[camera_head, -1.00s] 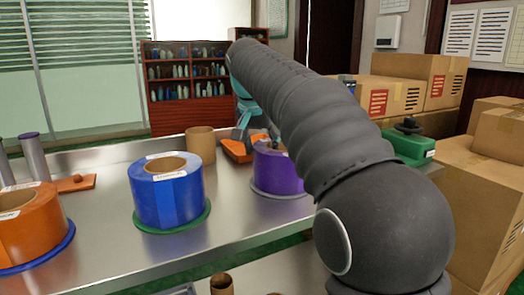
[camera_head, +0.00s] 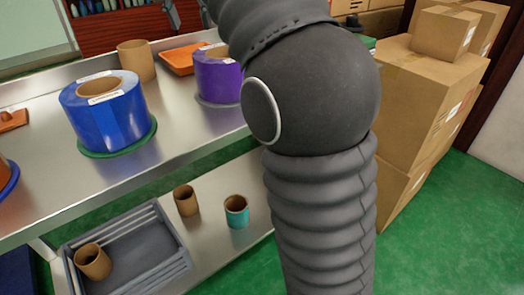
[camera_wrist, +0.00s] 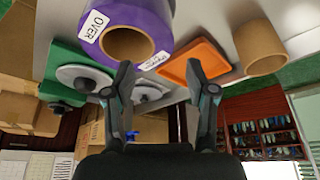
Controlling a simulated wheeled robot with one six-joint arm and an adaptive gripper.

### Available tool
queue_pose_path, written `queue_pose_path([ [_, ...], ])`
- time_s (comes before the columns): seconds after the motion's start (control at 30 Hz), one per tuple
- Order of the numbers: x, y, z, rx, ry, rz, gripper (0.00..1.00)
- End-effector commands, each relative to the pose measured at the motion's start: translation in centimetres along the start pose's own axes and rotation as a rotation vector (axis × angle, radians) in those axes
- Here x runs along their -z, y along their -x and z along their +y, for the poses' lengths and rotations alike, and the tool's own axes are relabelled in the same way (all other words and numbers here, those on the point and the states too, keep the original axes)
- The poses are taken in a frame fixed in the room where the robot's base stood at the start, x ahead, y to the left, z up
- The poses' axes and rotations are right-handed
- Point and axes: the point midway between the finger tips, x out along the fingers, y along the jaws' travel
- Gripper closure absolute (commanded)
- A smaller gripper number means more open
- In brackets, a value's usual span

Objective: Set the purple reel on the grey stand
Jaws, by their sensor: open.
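The purple reel (camera_head: 219,80) stands upright on the round grey stand (camera_head: 204,101) on the metal table. The stand's rim shows around the reel's base. In the wrist view the purple reel (camera_wrist: 165,22) is at the top, with its brown core and a white label reading "OVER" in sight. My gripper (camera_wrist: 160,82) is open and nothing is between its fingers. The fingertips are below the reel in that picture and look apart from it. In the head view my gripper (camera_head: 187,14) shows only in part at the top edge, behind and left of the reel.
A blue reel (camera_head: 103,118) on a green disc (camera_head: 140,143) stands left of the purple one. A cardboard tube (camera_head: 136,62) and an orange tray (camera_head: 178,62) are behind. Small tubes and a grey crate (camera_head: 85,248) sit on the lower shelf. Boxes (camera_head: 420,95) stand at right.

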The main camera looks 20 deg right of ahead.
Motion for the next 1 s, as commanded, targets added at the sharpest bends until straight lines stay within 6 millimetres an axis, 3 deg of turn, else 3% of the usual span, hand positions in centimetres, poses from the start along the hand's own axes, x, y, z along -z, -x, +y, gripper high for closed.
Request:
queue_pose_path([
  [0.17, -2.0, -0.2, 2.6, 0.023, 0.056, 0.003, 0.44],
  [0.47, -10.0, -3.4, 9.1, 0.096, 0.214, 0.020, 0.44],
  [0.8, -22.4, -10.4, 15.6, 0.170, 0.355, 0.062, 0.44],
  [1.0, -28.5, -14.8, 18.1, 0.196, 0.407, 0.088, 0.44],
])
